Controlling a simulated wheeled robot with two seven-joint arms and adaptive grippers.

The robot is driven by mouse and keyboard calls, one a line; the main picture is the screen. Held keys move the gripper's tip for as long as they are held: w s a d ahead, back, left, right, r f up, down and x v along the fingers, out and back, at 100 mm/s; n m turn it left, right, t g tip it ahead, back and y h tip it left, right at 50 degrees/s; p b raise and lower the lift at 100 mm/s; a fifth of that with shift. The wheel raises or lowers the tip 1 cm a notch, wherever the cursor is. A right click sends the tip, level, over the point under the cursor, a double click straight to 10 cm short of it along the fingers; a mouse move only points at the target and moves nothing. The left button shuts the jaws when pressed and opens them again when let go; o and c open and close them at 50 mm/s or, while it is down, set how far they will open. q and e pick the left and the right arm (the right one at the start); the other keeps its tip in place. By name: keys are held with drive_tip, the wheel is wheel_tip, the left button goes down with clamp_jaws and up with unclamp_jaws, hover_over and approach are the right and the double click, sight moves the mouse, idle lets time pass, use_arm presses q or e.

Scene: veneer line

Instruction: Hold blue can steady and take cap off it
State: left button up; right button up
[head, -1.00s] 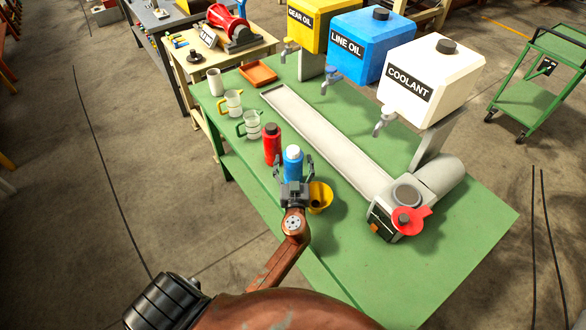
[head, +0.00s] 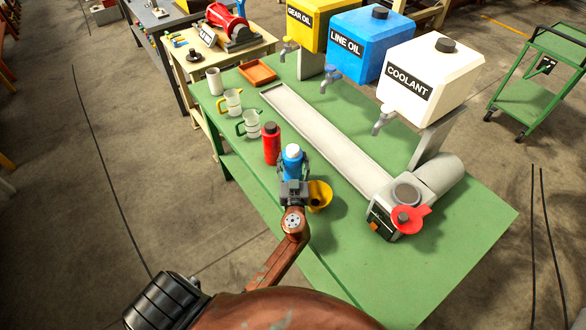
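The blue can (head: 292,168) with a white cap (head: 292,151) stands upright on the green bench (head: 440,240), near its front-left edge. My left gripper (head: 293,174) reaches it from the near side. Its fingers are closed in on both sides of the can's body, below the cap. The gripper hides the can's lower part. The cap is on top of the can. My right gripper is not in view.
A red bottle (head: 271,144) stands close to the left of the can, and a yellow funnel-like cup (head: 319,196) close to the right. Jugs (head: 250,125) stand farther left. A long grey tray (head: 330,140) lies behind.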

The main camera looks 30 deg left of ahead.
use_arm(q)
drive_tip(key=shift+c, duration=1.2)
drive_tip(key=shift+r, duration=0.15)
drive_tip(key=shift+r, duration=0.55)
drive_tip(key=shift+s+a, duration=0.15)
drive_tip(key=shift+s, duration=0.15)
drive_tip(key=s+a+b, duration=0.1)
drive_tip(key=s+a, duration=0.2)
drive_tip(key=s, duration=0.5)
drive_tip(key=s+a+b, duration=0.1)
drive_tip(key=s+a, duration=0.2)
drive_tip(key=s, duration=0.5)
drive_tip(key=shift+a+r, duration=0.15)
drive_tip(key=shift+a, duration=0.2)
drive_tip(key=o, duration=0.9)
clamp_jaws()
